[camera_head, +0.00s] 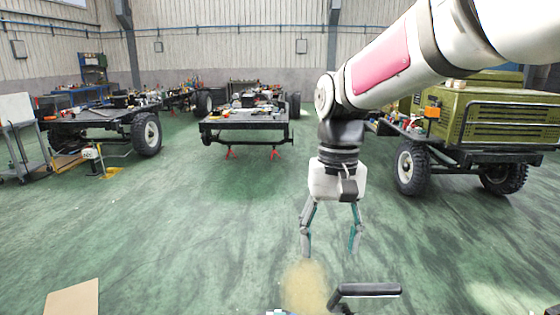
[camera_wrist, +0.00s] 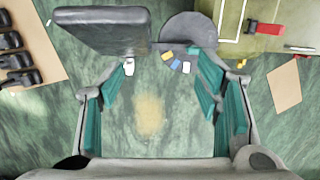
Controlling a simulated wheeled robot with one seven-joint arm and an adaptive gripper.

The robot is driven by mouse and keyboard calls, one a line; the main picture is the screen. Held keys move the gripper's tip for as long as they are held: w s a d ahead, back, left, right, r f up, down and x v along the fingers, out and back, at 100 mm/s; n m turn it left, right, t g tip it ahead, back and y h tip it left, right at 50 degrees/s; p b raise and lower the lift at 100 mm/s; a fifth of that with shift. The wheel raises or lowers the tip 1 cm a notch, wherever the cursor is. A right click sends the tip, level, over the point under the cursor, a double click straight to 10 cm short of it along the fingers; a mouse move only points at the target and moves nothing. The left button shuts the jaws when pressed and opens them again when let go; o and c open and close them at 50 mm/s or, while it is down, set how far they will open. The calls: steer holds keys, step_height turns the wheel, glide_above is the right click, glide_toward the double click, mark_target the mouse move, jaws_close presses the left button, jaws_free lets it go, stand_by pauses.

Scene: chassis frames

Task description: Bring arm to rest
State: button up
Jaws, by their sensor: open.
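My gripper (camera_head: 331,252) hangs from my bent arm in the head view, with its fingers pointing down over the green floor. The two grey and teal fingers stand well apart, with nothing between them. My arm reaches in from the upper right of the head view, bends at the elbow and drops to the wrist.
Chassis frames on wheels stand at the left (camera_head: 90,118) and centre back (camera_head: 245,122). A green truck body (camera_head: 505,122) stands at the right. Flat brown sheets (camera_head: 73,298) (camera_wrist: 285,88) show on the floor.

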steer(key=s+d+t, duration=0.2)
steer(key=s+d, duration=0.1)
steer(key=s, duration=0.3)
steer(key=s+d+r+t, duration=0.1)
steer(key=s+d, duration=0.3)
steer(key=s, duration=0.3)
steer(key=s+d+t, duration=0.2)
steer(key=s+d, duration=0.1)
steer(key=s, duration=0.3)
steer(key=shift+s+d+r+t+p, duration=0.15)
steer(key=shift+s+d+t+p, duration=0.15)
steer(key=shift+d+p, duration=0.1)
